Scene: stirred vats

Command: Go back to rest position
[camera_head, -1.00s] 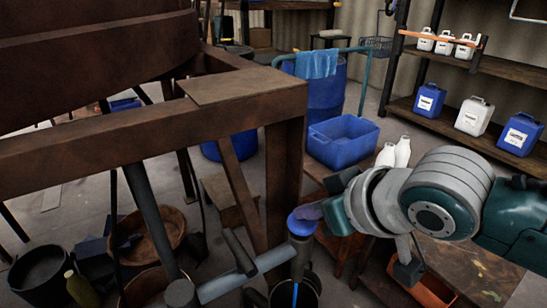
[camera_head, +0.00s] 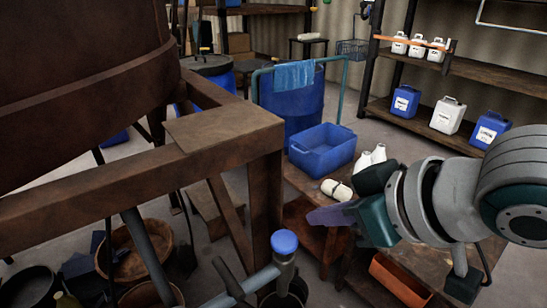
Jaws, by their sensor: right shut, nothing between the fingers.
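My right arm comes in from the right. Its gripper (camera_head: 328,215) shows as purple-grey fingers pointing left, shut and empty. It is up and to the right of a blue-capped valve handle (camera_head: 285,242), with a clear gap between them in the picture. The blue cap sits on top of a grey pipe fitting at the bottom centre. My left gripper is not in view.
The rusty vat (camera_head: 80,80) and its brown steel frame (camera_head: 225,135) fill the left. A wooden bench (camera_head: 300,180) with white bottles (camera_head: 371,157) stands close by my right gripper. A blue crate (camera_head: 322,150), blue barrel (camera_head: 292,105) and jug shelf (camera_head: 440,120) stand behind.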

